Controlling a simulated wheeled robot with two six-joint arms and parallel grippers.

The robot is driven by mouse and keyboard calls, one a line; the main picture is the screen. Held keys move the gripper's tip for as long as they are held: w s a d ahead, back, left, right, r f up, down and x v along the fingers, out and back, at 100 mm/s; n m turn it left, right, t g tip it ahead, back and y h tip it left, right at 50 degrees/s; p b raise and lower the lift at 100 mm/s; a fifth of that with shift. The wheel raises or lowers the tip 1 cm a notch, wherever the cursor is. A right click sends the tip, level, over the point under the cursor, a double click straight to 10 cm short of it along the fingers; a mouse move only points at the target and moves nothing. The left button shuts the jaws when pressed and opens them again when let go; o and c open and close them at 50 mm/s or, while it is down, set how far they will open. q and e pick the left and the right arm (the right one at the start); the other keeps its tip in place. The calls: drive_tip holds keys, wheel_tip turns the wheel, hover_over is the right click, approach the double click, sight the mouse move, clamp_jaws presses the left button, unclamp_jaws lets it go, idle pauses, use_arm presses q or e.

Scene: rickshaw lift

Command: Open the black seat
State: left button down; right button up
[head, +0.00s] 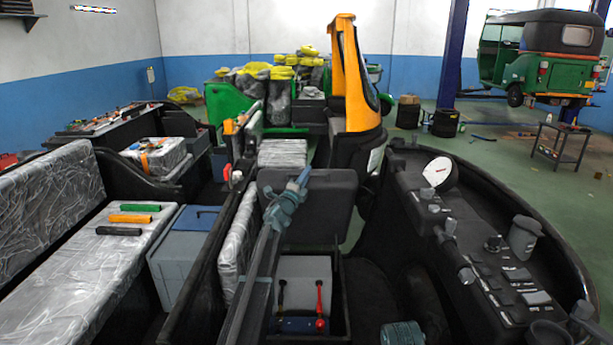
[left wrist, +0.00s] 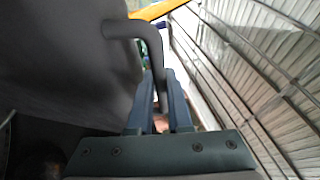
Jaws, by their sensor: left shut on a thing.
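The black seat (head: 325,205) is tipped up and stands steeply behind an open compartment (head: 347,290) in the head view. In the left wrist view its dark surface (left wrist: 55,55) fills the left side. A bent grey handle (left wrist: 128,29) runs from that surface down between my fingers. My left gripper (head: 298,180) is at the seat's upper left edge and is shut on this handle; its fingers also show in the left wrist view (left wrist: 159,80). The exact contact is partly hidden by the fingers.
A light box (head: 303,270) with black and red terminals sits in the open compartment. A dark control console (head: 480,250) lies to the right.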

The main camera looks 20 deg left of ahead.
use_arm(q)
drive_tip(key=shift+s, duration=0.1)
idle(0.3)
drive_tip(key=s+d+f+b, duration=0.1)
drive_tip(key=s+f+b, duration=0.2)
drive_tip(key=s, duration=0.2)
drive_tip(key=shift+s+d, duration=0.25)
drive_tip(key=shift+d, duration=0.1)
drive_tip(key=shift+f, duration=0.1)
drive_tip(key=c, duration=1.1)
unclamp_jaws()
drive_tip(key=b+v, duration=0.3)
drive_tip(key=v, duration=1.1)
drive_tip(key=shift+b, duration=0.35)
drive_tip(key=shift+w, duration=0.1)
